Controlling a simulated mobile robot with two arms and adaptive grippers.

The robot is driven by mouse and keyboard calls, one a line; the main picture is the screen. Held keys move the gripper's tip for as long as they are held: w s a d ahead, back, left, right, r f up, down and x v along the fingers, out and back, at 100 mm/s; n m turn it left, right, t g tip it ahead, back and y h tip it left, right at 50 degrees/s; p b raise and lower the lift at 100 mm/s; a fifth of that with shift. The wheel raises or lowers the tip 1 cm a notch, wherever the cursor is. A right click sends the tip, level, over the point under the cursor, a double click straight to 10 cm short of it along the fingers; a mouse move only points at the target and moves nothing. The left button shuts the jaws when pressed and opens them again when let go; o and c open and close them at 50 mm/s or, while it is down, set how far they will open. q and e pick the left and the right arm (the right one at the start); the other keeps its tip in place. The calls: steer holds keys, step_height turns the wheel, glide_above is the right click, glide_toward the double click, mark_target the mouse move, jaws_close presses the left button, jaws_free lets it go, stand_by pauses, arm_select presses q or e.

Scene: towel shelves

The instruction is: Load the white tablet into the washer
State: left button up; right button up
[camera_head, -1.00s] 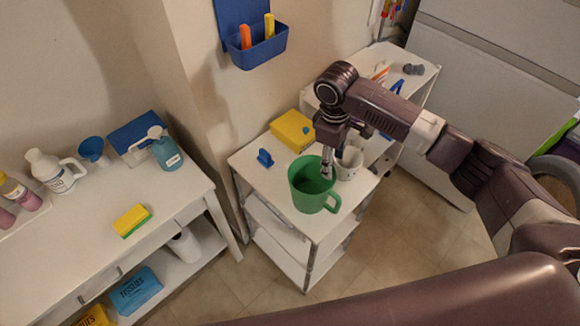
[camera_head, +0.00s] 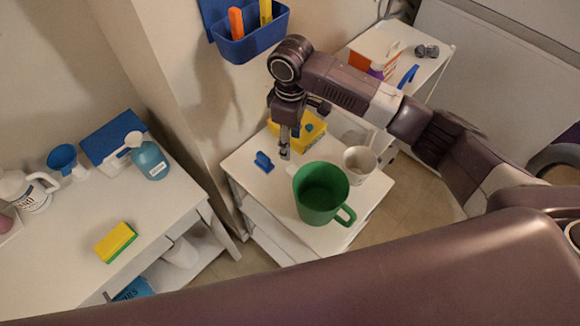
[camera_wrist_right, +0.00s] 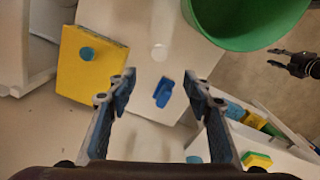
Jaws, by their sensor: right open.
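A small round white disc (camera_wrist_right: 158,52), which looks like the white tablet, lies on the white cart top in the right wrist view, between a yellow box and a green mug. I cannot make it out clearly in the head view. My right gripper (camera_head: 285,152) is above the cart top, pointing down. In the right wrist view its fingers (camera_wrist_right: 158,88) are apart and empty, with the disc beyond the tips. A dark gripper, seemingly my left one (camera_wrist_right: 279,58), shows at the right edge with its fingers apart. I cannot identify the washer for certain.
The green mug (camera_head: 321,193) and a white cup (camera_head: 360,162) stand to the right of the gripper. A blue clip (camera_head: 263,162) and a yellow box (camera_head: 312,133) are close by. A blue bin (camera_head: 252,40) hangs on the wall. A table with bottles is at left.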

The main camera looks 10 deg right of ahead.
steer(key=b, duration=0.4)
glide_above(292, 172)
step_height(292, 172, down, 5)
step_height(292, 172, down, 7)
steer(key=shift+s+r+p, duration=0.1)
steer(key=shift+r+p, duration=0.05)
steer(key=shift+p, duration=0.75)
steer(key=shift+f, duration=0.6)
steer(key=c, duration=1)
steer(key=shift+r, duration=0.1)
step_height(292, 172, up, 20)
steer(key=b, duration=0.3)
steer(key=shift+d, duration=0.1)
